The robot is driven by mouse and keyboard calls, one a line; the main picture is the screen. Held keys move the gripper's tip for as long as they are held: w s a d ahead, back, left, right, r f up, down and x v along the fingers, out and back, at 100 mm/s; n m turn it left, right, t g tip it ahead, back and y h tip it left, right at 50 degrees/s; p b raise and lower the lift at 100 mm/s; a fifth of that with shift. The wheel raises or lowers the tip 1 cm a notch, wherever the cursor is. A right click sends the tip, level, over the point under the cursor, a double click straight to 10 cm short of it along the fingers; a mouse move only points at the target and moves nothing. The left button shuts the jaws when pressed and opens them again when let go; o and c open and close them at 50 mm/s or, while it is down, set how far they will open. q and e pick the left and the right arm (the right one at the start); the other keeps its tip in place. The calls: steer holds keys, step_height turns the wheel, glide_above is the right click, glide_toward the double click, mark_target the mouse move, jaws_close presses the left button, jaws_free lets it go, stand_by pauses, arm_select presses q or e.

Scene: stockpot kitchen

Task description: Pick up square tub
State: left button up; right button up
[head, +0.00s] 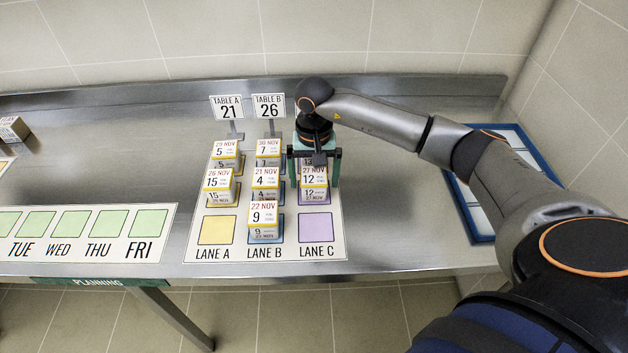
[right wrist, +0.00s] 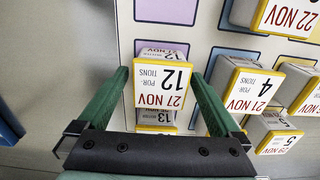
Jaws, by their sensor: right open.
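Several white square tubs with yellow-edged date labels stand in lanes on the lane board (head: 335,240). In lane C, the 27 NOV tub (head: 314,178) marked 12 is at the front; it also shows in the right wrist view (right wrist: 162,88). Another tub (right wrist: 160,117) marked 13 is partly hidden behind it. My right gripper (head: 315,165), with green fingers, is open above lane C. In the right wrist view its fingers (right wrist: 162,80) lie on either side of the 27 NOV tub, with a gap visible at each side. My left gripper is out of view.
A blue-rimmed tray (head: 541,157) lies right; a planning board (head: 165,222) lies left.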

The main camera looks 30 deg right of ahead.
steer(key=shift+f, duration=0.2)
steer(key=c, duration=1.4)
steer(key=shift+r, duration=0.15)
steer(key=shift+c, duration=0.2)
